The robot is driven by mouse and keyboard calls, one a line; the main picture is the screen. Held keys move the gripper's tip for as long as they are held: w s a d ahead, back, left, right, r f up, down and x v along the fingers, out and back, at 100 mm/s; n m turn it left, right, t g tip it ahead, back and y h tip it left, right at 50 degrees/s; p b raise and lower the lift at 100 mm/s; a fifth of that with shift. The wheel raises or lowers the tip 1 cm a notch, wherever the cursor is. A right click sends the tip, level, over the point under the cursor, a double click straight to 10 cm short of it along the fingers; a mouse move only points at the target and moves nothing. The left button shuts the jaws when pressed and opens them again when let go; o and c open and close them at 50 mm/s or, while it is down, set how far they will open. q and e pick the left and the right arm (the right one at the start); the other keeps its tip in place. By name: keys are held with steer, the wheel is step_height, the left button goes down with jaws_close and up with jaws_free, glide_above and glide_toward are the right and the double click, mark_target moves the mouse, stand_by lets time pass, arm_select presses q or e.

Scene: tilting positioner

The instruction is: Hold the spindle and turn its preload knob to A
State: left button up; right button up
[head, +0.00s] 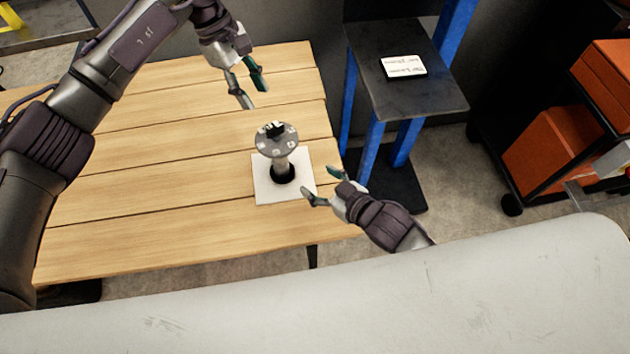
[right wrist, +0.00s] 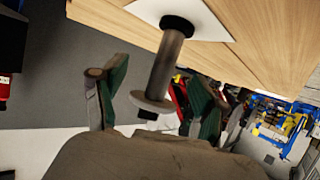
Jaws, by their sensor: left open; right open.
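The spindle (head: 281,162) stands upright on a white square plate (head: 265,190) near the right end of the wooden table. Its round grey top disc carries pale marks, too small to read, and a black preload knob (head: 275,129). My left gripper (head: 248,95) is open and empty, above the table behind and left of the spindle. My right gripper (head: 322,187) is open beside the plate, to the right of the spindle and apart from it in the head view. In the right wrist view the spindle's grey shaft (right wrist: 165,70) shows between the two open fingers (right wrist: 155,100).
The wooden table (head: 150,165) is otherwise clear. A dark stand with blue legs (head: 405,95) holds a white labelled card (head: 403,67) at the back right. A dark shelf with orange boxes (head: 550,150) stands at the far right.

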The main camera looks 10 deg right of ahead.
mark_target(286, 166)
steer(key=shift+y, duration=0.3)
steer(key=x, duration=0.4)
steer(key=a+x, duration=0.1)
steer(key=x, duration=0.8)
steer(key=shift+a+r, duration=0.25)
steer(key=shift+a, duration=0.2)
arm_select(q)
steer(key=shift+c, duration=0.3)
arm_select(e)
jaws_close()
